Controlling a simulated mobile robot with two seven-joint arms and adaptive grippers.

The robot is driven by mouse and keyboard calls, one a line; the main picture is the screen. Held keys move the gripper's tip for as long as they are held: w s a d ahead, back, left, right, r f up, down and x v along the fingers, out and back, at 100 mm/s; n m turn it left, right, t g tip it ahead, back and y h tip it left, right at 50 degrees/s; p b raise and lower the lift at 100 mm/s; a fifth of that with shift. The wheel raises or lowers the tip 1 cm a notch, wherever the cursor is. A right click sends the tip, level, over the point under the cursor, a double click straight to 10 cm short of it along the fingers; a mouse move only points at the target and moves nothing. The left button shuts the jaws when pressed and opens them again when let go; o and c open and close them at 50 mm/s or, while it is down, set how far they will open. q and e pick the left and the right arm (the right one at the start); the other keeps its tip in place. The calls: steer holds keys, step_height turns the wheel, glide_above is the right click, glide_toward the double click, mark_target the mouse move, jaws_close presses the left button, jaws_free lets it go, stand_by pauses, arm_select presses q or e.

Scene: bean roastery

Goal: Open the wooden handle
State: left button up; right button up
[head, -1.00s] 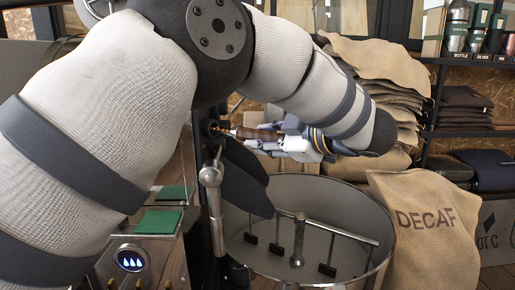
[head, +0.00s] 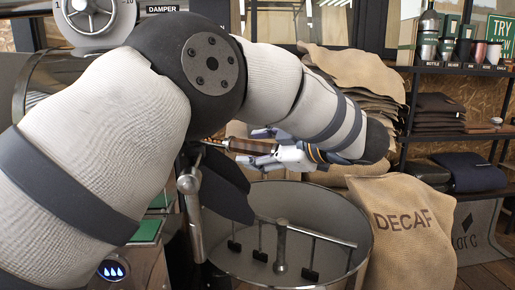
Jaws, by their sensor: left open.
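The wooden handle (head: 252,146) is a brown grip on a metal rod that extends left towards the roaster's front, above the cooling bin. My left gripper (head: 259,148) is open, reaching in from the right with its fingers pointing left. One finger appears above the handle and the other below it, so the handle lies between them. I cannot tell whether either finger touches it. My left arm hides much of the roaster and the far end of the rod. My right gripper is not in view.
The round cooling bin (head: 352,215) with stirring arms (head: 282,250) is below the gripper. A DECAF sack (head: 402,245) leans at its right. Stacked sacks (head: 350,68) stand behind. A metal lever (head: 191,200) stands left of the bin. A damper dial (head: 92,14) is at top left.

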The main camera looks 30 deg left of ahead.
arm_select(q)
steer(key=v, duration=1.2)
